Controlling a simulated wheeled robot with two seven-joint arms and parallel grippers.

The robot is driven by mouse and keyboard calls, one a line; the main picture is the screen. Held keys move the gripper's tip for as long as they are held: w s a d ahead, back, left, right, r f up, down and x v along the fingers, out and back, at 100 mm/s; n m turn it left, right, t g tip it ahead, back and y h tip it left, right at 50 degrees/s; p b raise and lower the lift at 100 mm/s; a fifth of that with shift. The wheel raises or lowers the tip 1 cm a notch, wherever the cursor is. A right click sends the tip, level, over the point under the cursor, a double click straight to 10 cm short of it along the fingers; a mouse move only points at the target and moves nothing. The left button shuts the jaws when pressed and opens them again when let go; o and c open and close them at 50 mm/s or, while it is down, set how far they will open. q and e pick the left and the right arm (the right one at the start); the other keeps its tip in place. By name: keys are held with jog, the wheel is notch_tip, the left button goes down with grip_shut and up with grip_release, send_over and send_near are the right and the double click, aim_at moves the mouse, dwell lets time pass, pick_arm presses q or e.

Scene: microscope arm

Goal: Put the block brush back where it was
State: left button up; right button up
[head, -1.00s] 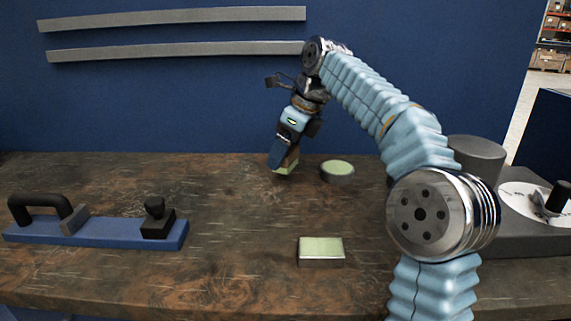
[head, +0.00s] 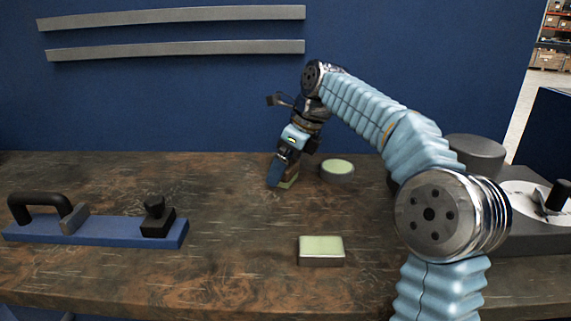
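My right arm comes in from the right, and its gripper (head: 283,179) points down at the back middle of the table. My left gripper is not in view.
A round green-topped tin (head: 337,170) stands just right of the gripper. A rectangular green-topped block (head: 321,250) lies nearer. A blue board (head: 105,232) with a black handle and a black knobbed block is at left. The table's middle is clear.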

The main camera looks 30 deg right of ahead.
jog(key=v, duration=0.7)
jog(key=shift+r, duration=0.4)
